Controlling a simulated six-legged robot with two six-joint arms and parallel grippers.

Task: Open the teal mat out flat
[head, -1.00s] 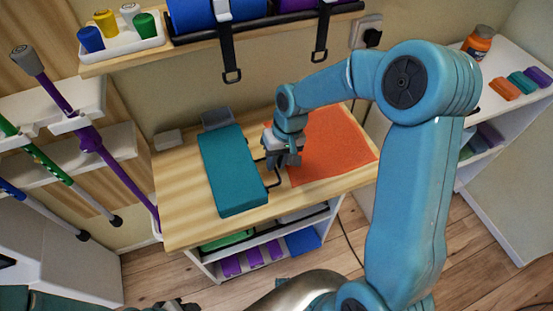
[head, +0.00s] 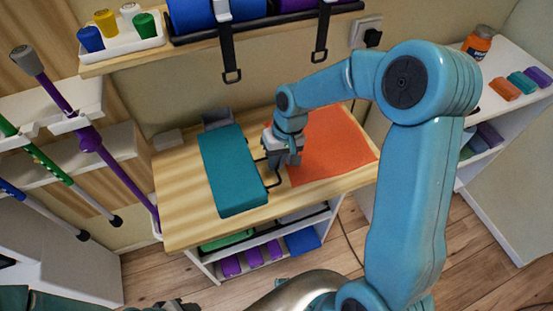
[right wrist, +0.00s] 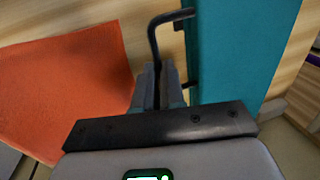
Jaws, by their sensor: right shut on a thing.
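The teal mat (head: 232,170) lies as a thick, narrow slab on the wooden table top, so it looks folded. A black bar handle (head: 274,182) stands out from its right side, and it shows large in the right wrist view (right wrist: 153,35). My right gripper (head: 285,161) is right of the mat, its fingers (right wrist: 157,85) shut on the handle bar. The fingers hide part of the handle. At the bottom left edge of the head view, a dark part of my left gripper (head: 175,305) just shows; its jaws are not clear.
An orange cloth (head: 330,145) lies flat right of the mat, partly behind my right arm. A grey block (head: 216,118) is at the mat's far end, and a small grey box (head: 168,140) sits at the back left. Bare wood (head: 180,195) is left of the mat.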

